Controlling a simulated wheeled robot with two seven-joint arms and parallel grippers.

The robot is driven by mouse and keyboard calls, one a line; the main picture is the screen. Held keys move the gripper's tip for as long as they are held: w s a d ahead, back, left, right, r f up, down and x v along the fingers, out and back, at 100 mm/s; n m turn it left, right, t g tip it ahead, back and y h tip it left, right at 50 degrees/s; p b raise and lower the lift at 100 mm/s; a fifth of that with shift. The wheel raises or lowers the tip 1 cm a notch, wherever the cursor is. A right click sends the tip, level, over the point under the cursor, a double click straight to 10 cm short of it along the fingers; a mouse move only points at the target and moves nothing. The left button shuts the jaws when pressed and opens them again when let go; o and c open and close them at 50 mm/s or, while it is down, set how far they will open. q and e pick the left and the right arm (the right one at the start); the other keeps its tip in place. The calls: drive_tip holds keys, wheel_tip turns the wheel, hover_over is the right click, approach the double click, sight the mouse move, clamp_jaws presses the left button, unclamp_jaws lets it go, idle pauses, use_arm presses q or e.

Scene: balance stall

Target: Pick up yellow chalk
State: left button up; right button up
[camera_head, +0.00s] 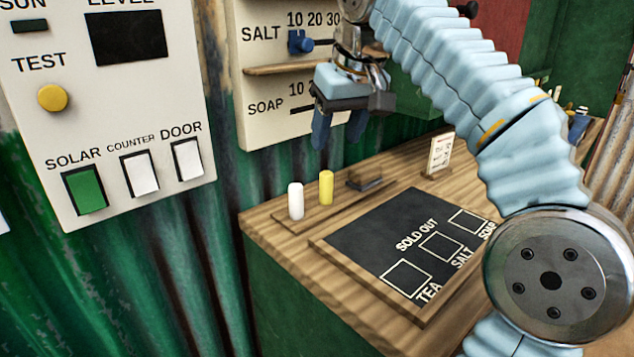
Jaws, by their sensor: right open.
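The yellow chalk (326,187) stands upright at the back left of the wooden counter. A white chalk (295,201) stands upright just to its left. Both are on a narrow wooden strip (310,222). My right gripper (336,128) hangs above and slightly to the right of the yellow chalk in the picture, with its blue fingers pointing down. It is open and apart from the chalk, with nothing seen between its fingers. My left gripper is not in view.
A dark eraser-like block (365,179) lies right of the yellow chalk. A framed blackboard (375,240) marked SOLD OUT lies in front. A small card (440,154) stands behind it. A panel with a SALT slider (300,41) and a wooden ledge is on the wall behind the gripper.

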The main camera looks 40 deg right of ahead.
sight(324, 171)
drive_tip(key=x, duration=1.3)
drive_tip(key=shift+s+d+f, duration=0.1)
drive_tip(key=shift+s+d, duration=0.05)
clamp_jaws()
drive_tip(key=shift+r, duration=0.35)
wheel_tip(324, 171, up, 3)
drive_tip(key=shift+f, duration=0.15)
drive_tip(key=s+r, duration=0.9)
drive_tip(key=s, duration=0.5)
drive_tip(key=shift+a+r, duration=0.35)
drive_tip(key=shift+a, duration=0.05)
